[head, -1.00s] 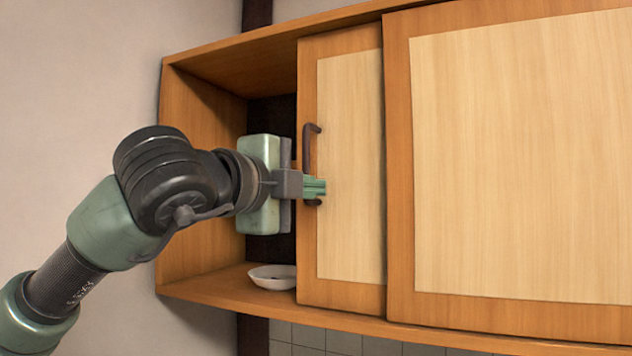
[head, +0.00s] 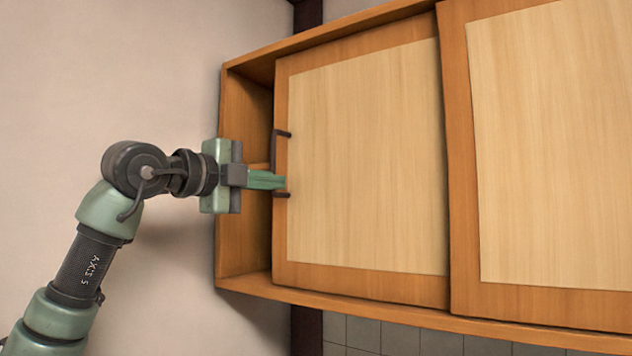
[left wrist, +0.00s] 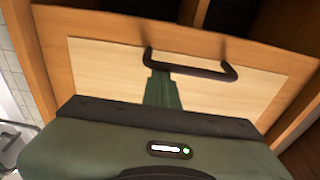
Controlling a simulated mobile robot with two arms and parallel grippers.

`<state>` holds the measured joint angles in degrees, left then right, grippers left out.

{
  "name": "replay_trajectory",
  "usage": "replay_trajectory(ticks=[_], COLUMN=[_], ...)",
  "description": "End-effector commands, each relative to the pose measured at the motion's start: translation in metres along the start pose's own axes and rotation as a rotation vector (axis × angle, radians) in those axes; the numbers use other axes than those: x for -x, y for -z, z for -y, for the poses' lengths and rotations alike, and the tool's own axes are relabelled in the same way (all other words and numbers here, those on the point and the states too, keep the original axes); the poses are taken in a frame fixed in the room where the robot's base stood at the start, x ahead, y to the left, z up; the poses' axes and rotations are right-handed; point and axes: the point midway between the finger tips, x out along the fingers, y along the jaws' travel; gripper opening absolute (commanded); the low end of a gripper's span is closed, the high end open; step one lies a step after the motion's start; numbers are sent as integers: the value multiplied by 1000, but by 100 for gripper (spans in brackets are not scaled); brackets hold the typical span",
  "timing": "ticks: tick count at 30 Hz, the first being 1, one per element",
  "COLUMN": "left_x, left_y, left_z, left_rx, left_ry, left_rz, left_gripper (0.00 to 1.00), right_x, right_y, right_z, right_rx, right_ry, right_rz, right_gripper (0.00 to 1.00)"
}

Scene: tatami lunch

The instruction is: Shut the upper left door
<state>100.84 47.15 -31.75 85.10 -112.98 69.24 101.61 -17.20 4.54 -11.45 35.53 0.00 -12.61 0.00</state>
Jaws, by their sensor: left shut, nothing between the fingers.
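The upper left door (head: 365,160) is a sliding panel with a pale centre and an orange-brown frame. It stands partly open, with a narrow gap between its left edge and the cabinet's left side wall. A dark bar handle (head: 275,150) is on its left edge; the handle also shows in the left wrist view (left wrist: 190,67). My left gripper (head: 282,181) is shut with nothing in it. Its green fingertips are at the handle, between its two end mounts, close to the door face.
The right door (head: 555,150) sits in front of the left door's right edge. The cabinet (head: 240,230) has an open strip at its left. Bare wall (head: 120,70) lies left of it, and grey tiles (head: 375,333) lie below.

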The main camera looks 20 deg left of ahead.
Motion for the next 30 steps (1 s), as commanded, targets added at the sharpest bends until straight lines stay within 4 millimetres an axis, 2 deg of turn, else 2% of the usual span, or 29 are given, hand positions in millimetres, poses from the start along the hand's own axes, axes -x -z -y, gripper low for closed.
replay_trajectory(ticks=[1, 6, 12, 18, 30], left_x=[2, 7, 11, 12, 12], left_y=[-16, -53, -78, -87, -86], left_z=[2, 3, 2, 1, 1], left_rx=[5, 3, 1, -1, -1], left_ry=[-3, -1, 0, 1, 1], left_rz=[3, 1, -1, -2, -3], left_gripper=[0, 0, 0, 0, 0], right_x=[7, 18, 25, 27, 27], right_y=[1, 2, 2, 3, 3], right_z=[0, 0, 0, 0, 0], right_rx=[0, 0, 0, 0, 0], right_ry=[0, 1, 0, 0, 0], right_rz=[0, 0, 0, 0, 0], right_gripper=[20, 20, 20, 20, 20])
